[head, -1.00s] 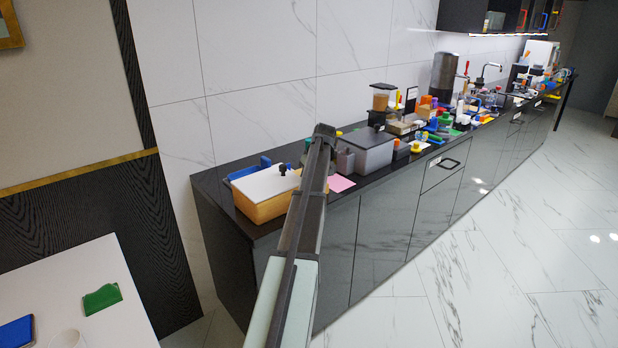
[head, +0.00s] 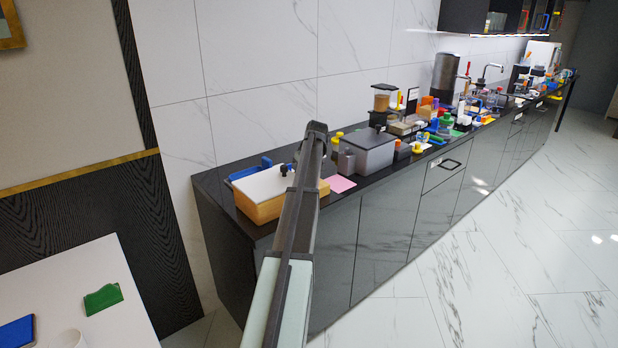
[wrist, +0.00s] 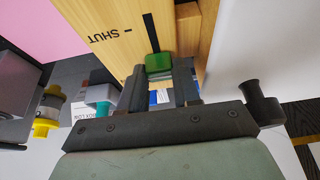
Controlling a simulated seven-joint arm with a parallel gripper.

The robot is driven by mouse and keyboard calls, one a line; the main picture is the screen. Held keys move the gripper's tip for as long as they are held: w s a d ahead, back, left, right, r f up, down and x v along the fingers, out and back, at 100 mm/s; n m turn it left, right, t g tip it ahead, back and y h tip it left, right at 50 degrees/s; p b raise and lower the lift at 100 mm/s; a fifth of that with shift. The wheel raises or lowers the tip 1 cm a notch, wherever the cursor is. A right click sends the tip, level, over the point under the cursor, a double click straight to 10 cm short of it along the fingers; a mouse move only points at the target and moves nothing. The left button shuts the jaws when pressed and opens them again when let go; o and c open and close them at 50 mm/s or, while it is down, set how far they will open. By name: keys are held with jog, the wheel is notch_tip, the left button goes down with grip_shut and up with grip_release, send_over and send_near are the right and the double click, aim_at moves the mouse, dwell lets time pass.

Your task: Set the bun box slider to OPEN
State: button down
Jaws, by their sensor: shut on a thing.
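The bun box (head: 262,209) is a wooden box with a white lid near the left end of the counter in the head view. Its wooden face (wrist: 95,15) fills the top of the wrist view, with a SHUT mark beside a dark slot (wrist: 151,30). The green slider knob (wrist: 158,62) sits at the lower visible part of the slot, below the SHUT mark in the picture. My gripper (wrist: 160,80) is shut on this knob. The OPEN mark is not readable; my fingers cover the area below the knob. In the head view my arm hides the gripper.
A blue tray (head: 250,170) lies behind the box. A pink sheet (head: 341,184) and a grey bin (head: 368,152) are to its right. A yellow-topped bottle (wrist: 50,105) and a dark knob (wrist: 262,102) are near my gripper in the wrist view.

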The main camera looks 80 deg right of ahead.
jog(key=w+d, duration=0.3)
jog(key=shift+r, duration=0.1)
jog(key=c, duration=1.1)
grip_release()
jog(key=shift+w, duration=0.1)
jog(key=shift+s+a+r, duration=0.2)
jog(key=shift+s+r, duration=0.1)
jog(key=shift+r, duration=0.15)
jog(key=v, duration=1.2)
jog(key=shift+r, duration=0.35)
